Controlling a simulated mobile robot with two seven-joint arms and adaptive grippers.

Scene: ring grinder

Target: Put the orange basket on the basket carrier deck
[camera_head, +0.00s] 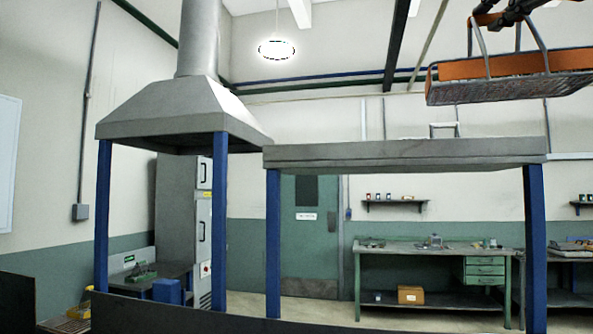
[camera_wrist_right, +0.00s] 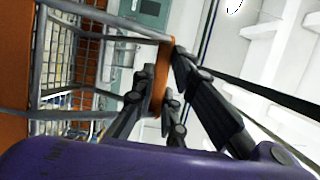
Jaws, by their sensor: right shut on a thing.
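The orange basket (camera_head: 510,70) hangs high at the upper right of the head view, with orange sides, a grey mesh bottom and grey handle bars. It is tilted slightly, its right end higher. My right gripper (camera_head: 508,12) is at the top of its handle, partly cut off by the frame. In the wrist view the dark fingers of this gripper (camera_wrist_right: 160,98) are shut around the orange handle grip (camera_wrist_right: 161,75), and the basket's mesh (camera_wrist_right: 72,60) is at the left. A grey flat deck (camera_head: 405,155) on blue posts is below and left of the basket, clearly apart from it. My left gripper is out of view.
A grey hood (camera_head: 180,110) on blue posts stands left of the deck. A small grey bracket (camera_head: 443,129) shows above the deck's far edge. A green workbench (camera_head: 430,250) stands against the back wall. The air above the deck looks clear.

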